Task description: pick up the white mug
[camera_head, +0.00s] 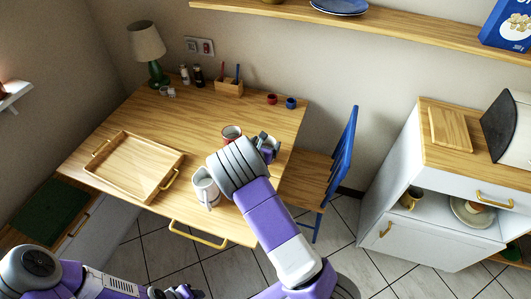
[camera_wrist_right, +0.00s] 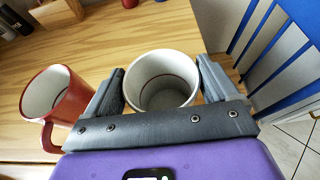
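A white mug (camera_wrist_right: 160,80) is upright between the fingers of my right gripper (camera_wrist_right: 160,85) in the right wrist view. Its open mouth faces the camera, and a finger lies close against each side of its rim. In the head view my right gripper (camera_head: 267,147) is over the right part of the table, and my own wrist hides the mug there. My left gripper (camera_head: 175,292) is low at the bottom edge, too small and cut off to read.
A red mug (camera_head: 231,132) stands just left of my right gripper; it also shows in the wrist view (camera_wrist_right: 58,98). A wooden tray (camera_head: 115,188) lies at left. A pencil box (camera_head: 229,89) and small pots are behind. A blue chair (camera_head: 338,155) stands close on the right.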

